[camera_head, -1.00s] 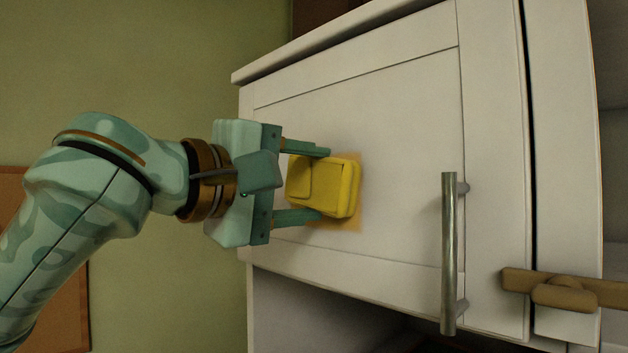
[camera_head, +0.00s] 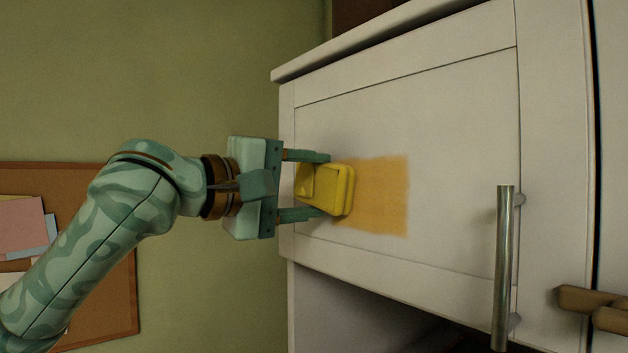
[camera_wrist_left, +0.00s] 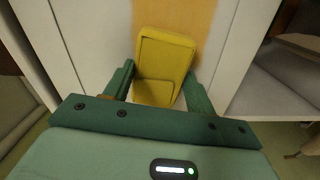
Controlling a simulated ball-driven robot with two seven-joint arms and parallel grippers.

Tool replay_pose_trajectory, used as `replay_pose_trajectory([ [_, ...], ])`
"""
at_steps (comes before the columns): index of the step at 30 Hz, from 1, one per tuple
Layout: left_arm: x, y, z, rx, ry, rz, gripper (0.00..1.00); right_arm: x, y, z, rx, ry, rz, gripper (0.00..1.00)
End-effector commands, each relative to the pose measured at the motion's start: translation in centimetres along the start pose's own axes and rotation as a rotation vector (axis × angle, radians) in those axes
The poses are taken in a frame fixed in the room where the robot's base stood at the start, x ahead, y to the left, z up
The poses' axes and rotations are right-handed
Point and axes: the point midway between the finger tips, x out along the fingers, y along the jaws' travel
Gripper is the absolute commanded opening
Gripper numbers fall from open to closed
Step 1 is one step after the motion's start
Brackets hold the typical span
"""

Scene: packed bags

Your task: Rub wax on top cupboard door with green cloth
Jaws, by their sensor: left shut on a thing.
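My left gripper (camera_head: 322,185) is shut on a yellow pad (camera_head: 338,190), which lies flat against the white top cupboard door (camera_head: 455,130) or very near it. In the left wrist view the same yellow pad (camera_wrist_left: 163,62) sits between the two green fingers. An orange-yellow smeared patch (camera_head: 385,195) shows on the door panel, running right from the pad. No green cloth shows; what I hold looks yellow. My right gripper is not in view.
A vertical metal handle (camera_head: 504,265) stands out at the door's right side. A brown latch (camera_head: 598,306) is at the lower right. Below the door is an open dark compartment (camera_head: 350,305). A cork board (camera_head: 115,300) hangs on the green wall at left.

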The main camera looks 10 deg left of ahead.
Motion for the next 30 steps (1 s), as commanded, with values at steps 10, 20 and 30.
replay_pose_trajectory([
  [10,-1.0,0.0,-0.1,0.001,0.002,0.001,0.37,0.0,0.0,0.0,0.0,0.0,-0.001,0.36],
  [20,-5.0,0.0,0.0,0.001,0.002,0.001,0.37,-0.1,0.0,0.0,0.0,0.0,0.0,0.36],
  [30,-6.0,0.0,0.1,0.0,0.0,0.0,0.37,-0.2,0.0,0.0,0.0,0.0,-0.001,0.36],
])
